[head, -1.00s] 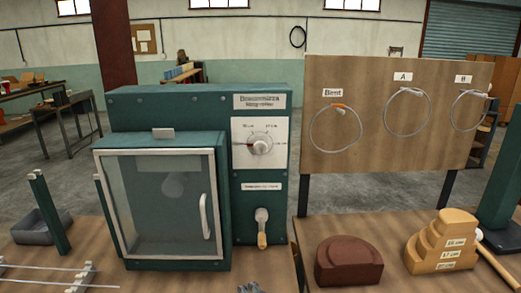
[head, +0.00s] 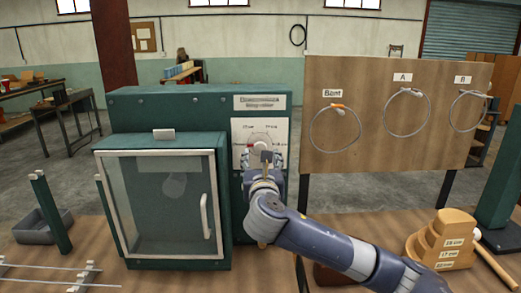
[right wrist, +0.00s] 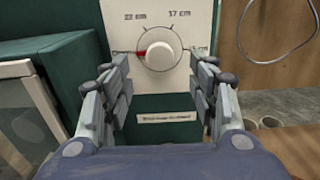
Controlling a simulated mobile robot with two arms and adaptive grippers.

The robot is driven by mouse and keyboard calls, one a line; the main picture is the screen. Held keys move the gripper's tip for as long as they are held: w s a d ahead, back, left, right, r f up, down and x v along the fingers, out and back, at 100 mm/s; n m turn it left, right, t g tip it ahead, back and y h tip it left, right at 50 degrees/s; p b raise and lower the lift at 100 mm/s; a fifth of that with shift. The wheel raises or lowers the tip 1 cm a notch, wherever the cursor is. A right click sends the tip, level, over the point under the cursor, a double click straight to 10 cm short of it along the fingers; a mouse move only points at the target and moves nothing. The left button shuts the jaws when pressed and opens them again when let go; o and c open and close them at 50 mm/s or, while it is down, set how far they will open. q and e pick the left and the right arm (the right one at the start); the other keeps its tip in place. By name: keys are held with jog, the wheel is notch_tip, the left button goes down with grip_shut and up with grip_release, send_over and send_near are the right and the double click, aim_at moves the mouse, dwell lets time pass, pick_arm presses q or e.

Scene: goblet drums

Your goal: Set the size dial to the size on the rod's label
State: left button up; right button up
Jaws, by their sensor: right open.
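The size dial (head: 261,140) is a round white knob on a white plate on the green machine's front. In the right wrist view the knob (right wrist: 158,48) has a red pointer aimed left, at a label partly hidden by a finger.
The machine has a glass door (head: 165,200) with a white handle. A board (head: 400,140) at right holds wire rings marked Bent, A and B. A stepped tan block (head: 442,240) with size labels stands at lower right.

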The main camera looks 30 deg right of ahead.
aim_at(260, 148)
jog(key=p+x, duration=0.1)
jog(key=x, duration=0.6)
jog(key=c, duration=1.1)
